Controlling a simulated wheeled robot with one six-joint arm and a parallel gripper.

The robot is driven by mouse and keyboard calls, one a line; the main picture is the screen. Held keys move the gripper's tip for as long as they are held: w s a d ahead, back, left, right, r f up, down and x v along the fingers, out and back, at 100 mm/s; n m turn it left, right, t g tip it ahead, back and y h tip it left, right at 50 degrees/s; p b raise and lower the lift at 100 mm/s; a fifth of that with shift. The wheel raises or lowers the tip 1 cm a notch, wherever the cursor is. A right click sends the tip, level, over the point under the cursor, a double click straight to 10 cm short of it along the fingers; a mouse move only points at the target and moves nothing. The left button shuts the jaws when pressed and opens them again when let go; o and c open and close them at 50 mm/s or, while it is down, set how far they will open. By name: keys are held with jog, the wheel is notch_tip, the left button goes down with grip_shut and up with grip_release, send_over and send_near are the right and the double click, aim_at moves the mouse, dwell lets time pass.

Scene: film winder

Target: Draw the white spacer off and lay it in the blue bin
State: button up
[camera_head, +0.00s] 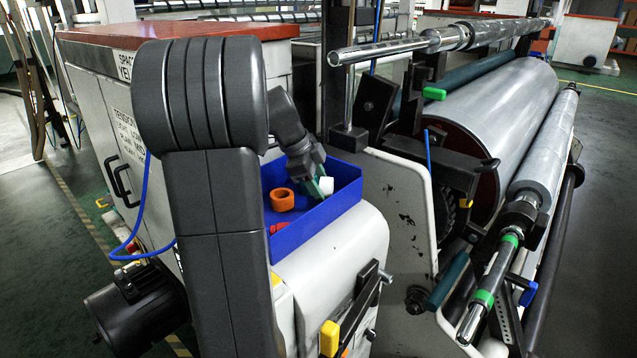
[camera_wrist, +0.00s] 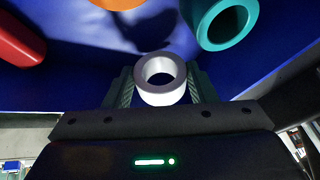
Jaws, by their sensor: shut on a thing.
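The white spacer (camera_head: 326,186) is a short ring. My gripper (camera_head: 319,184) is shut on it inside the upper part of the blue bin (camera_head: 330,217). In the wrist view the white spacer (camera_wrist: 160,95) sits between the two green-grey fingers, its hole facing the camera. The blue bin floor (camera_wrist: 80,85) lies beyond it. I cannot tell whether the spacer touches the floor.
An orange ring (camera_head: 282,199) and a red piece (camera_head: 278,228) lie in the bin. A teal ring (camera_wrist: 227,24) shows in the wrist view. The winder's steel shaft (camera_head: 385,48) and large roll (camera_head: 490,110) stand right of the bin.

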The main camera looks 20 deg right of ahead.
jog(key=shift+f+b, duration=0.8)
jog(key=shift+f, duration=0.2)
jog(key=o, duration=1.2)
jog(key=shift+c, duration=0.2)
jog(key=shift+r, duration=0.15)
jog(key=v, duration=1.3)
jog(key=shift+a+r, duration=0.25)
jog(key=shift+w, duration=0.1)
jog(key=x, duration=1.1)
jog(key=shift+d+f, duration=0.15)
jog(key=shift+f, duration=0.1)
jog(key=shift+r, duration=0.1)
